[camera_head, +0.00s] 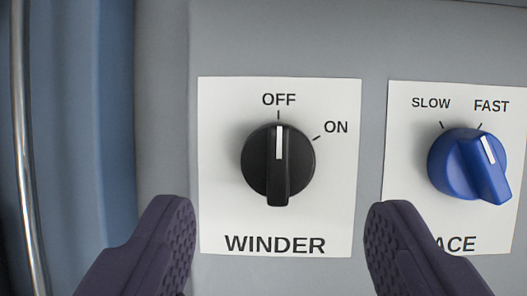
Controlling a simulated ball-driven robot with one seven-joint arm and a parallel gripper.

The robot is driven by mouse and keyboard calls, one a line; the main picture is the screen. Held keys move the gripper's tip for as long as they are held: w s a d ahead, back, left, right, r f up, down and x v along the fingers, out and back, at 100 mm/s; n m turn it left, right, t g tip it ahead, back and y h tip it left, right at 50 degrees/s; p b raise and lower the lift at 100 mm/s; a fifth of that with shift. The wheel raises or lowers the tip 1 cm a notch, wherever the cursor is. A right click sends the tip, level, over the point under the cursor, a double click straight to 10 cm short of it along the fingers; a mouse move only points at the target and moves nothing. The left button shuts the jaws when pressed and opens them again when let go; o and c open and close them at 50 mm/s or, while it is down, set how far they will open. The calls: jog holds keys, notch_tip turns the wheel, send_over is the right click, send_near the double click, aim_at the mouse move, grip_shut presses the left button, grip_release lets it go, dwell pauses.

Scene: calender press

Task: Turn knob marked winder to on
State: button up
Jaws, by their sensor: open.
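The black winder knob (278,165) sits on a white label plate (225,110) reading WINDER at the bottom. Its white pointer line is upright and aims at OFF. The ON mark is to the upper right of the knob. My gripper (279,228) is open and empty. Its two dark purple fingers show at the lower left and lower right, on either side of the knob in the picture and lower than it. No contact with the knob shows. The right finger covers part of the neighbouring label.
A blue knob (470,166) on a second label plate (405,135), marked SLOW and FAST, is close on the right; its pointer aims near FAST. The grey panel (290,35) is bare above. A blue surface (100,120) and shiny vertical rod (23,150) stand at the left.

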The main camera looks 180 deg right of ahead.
aim_at(279, 170)
jog(key=b+x, duration=0.1)
jog(key=x, duration=0.4)
jog(key=c, duration=1)
